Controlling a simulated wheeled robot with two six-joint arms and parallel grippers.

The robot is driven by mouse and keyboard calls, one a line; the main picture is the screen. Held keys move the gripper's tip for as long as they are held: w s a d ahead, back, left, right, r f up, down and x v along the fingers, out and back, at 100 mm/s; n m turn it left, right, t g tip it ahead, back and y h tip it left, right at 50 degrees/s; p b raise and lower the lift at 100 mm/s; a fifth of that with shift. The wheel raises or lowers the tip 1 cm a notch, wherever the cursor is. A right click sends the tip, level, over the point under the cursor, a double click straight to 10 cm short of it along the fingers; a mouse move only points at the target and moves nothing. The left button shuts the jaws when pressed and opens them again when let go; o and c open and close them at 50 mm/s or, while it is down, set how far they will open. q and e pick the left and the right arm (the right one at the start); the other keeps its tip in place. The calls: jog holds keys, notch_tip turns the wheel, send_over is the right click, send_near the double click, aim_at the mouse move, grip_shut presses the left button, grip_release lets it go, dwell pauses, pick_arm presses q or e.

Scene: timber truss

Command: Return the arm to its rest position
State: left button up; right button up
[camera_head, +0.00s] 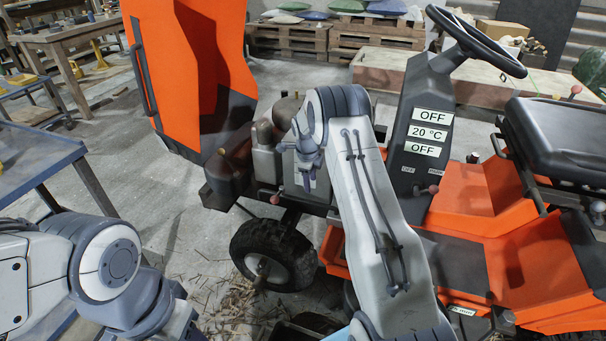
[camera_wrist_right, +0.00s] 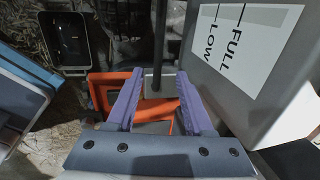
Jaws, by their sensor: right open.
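My right arm reaches up from the bottom centre of the head view, and its gripper (camera_head: 308,178) hangs over the engine bay of an orange tractor (camera_head: 480,205). In the right wrist view, the two purple fingers of my right gripper (camera_wrist_right: 156,98) are apart, with nothing held between them. A dark upright rod (camera_wrist_right: 160,45) stands beyond the gap; I cannot tell how far. A pale container (camera_wrist_right: 240,70) marked LOW and FULL is close to the right finger. My left arm shows at the lower left of the head view; its gripper is outside the picture.
The raised orange hood (camera_head: 190,75) stands left of my right gripper. The steering wheel (camera_head: 477,42) and dashboard (camera_head: 420,135) are to the right. A blue-topped table (camera_head: 35,155) is at the left. Concrete floor (camera_head: 150,200) is open between table and tractor.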

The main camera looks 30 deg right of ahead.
jog(key=s+a+r+n+y, duration=0.1)
jog(key=s+a+r+n, duration=0.35)
jog(key=a, duration=0.35)
jog(key=s+a+r+n, duration=0.4)
jog(key=a+r+n, duration=0.15)
jog(key=a, duration=0.25)
jog(key=s+a+r+n+y, duration=0.1)
jog(key=s+a+r+n, duration=0.35)
jog(key=a, duration=0.35)
jog(key=s+a+r+n, duration=0.2)
jog(key=s+a+n, duration=0.15)
jog(key=s, duration=0.25)
jog(key=s+a+r+n, duration=0.1)
jog(key=s+a+n, duration=0.2)
jog(key=s+n, duration=0.25)
jog(key=s+n+g, duration=0.2)
jog(key=s+n, duration=0.9)
jog(key=s, duration=0.6)
notch_tip(320, 180, up, 22)
jog(key=p, duration=2.2)
jog(key=shift+r+y, duration=0.2)
jog(key=shift+y, duration=0.1)
jog(key=shift+a, duration=0.1)
